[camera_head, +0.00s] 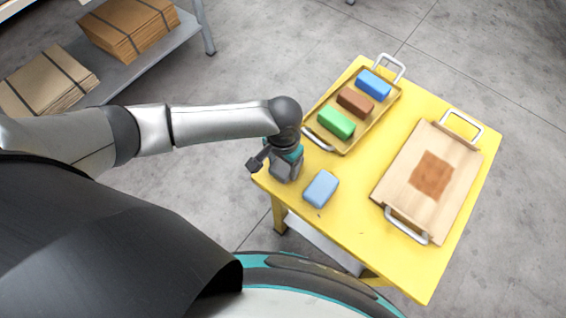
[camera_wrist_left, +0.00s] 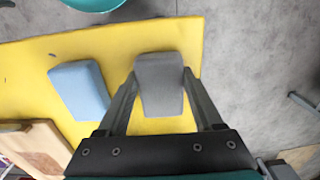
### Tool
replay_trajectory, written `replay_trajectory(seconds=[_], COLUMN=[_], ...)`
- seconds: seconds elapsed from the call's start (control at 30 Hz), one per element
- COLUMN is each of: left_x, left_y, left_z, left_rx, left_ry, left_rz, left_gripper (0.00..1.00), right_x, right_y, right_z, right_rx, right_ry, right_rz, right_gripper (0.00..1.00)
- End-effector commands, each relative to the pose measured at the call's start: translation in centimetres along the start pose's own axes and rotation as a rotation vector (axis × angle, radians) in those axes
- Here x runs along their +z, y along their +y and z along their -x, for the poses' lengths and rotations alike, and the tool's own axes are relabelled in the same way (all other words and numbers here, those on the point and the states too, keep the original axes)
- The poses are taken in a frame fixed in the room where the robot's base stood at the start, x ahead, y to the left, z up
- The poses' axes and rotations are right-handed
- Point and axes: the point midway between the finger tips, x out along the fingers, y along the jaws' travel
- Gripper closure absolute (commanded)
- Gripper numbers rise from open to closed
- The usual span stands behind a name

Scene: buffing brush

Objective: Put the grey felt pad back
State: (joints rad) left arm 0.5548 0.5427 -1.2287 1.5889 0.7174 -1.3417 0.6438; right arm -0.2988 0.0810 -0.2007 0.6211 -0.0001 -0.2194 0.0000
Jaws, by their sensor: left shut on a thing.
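The grey felt pad (camera_wrist_left: 160,88) is a grey block between the two fingers of my left gripper in the left wrist view. My left gripper (camera_wrist_left: 161,80) is shut on it, with a finger on each side. In the head view my left gripper (camera_head: 286,170) is over the left corner of the yellow table, left of a light blue block (camera_head: 321,188). That block also shows in the left wrist view (camera_wrist_left: 80,88), left of the pad. In the head view the pad is hard to tell from the gripper. Whether it touches the table is unclear. My right gripper is not in view.
On the yellow table (camera_head: 345,232), a tray (camera_head: 347,147) with handles holds a green block (camera_head: 336,122), a brown block (camera_head: 355,101) and a blue block (camera_head: 373,84). A wooden tray (camera_head: 404,170) with a brown patch lies at the right. Table space between the trays is clear.

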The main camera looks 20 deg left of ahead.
Motion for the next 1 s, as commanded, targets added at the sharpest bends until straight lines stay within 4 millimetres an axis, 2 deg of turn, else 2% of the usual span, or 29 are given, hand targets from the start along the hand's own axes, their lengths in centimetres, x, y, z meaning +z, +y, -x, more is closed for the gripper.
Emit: replay_trajectory(seconds=[0.03, 0.3, 0.6, 0.77, 1.0], left_x=[0.0, 0.0, 0.0, 0.0, -0.1], left_y=[0.0, 0.0, 0.0, 0.0, 0.0], left_z=[-0.1, -0.1, 0.3, 2.8, 8.2], left_rx=[0.0, 0.0, 0.0, 0.0, 0.001], left_ry=[0.0, 0.0, 0.001, 0.001, 0.003], left_rz=[0.001, 0.0, -0.001, -0.001, -0.001], left_gripper=[0.3, 0.02, 0.02, 0.02, 0.02], right_x=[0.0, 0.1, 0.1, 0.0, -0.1], right_y=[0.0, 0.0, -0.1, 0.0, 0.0], right_z=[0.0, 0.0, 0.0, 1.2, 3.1], right_rx=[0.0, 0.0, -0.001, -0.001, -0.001], right_ry=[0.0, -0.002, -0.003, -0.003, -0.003], right_rz=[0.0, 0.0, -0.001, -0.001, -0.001], right_gripper=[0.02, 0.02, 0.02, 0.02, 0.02])
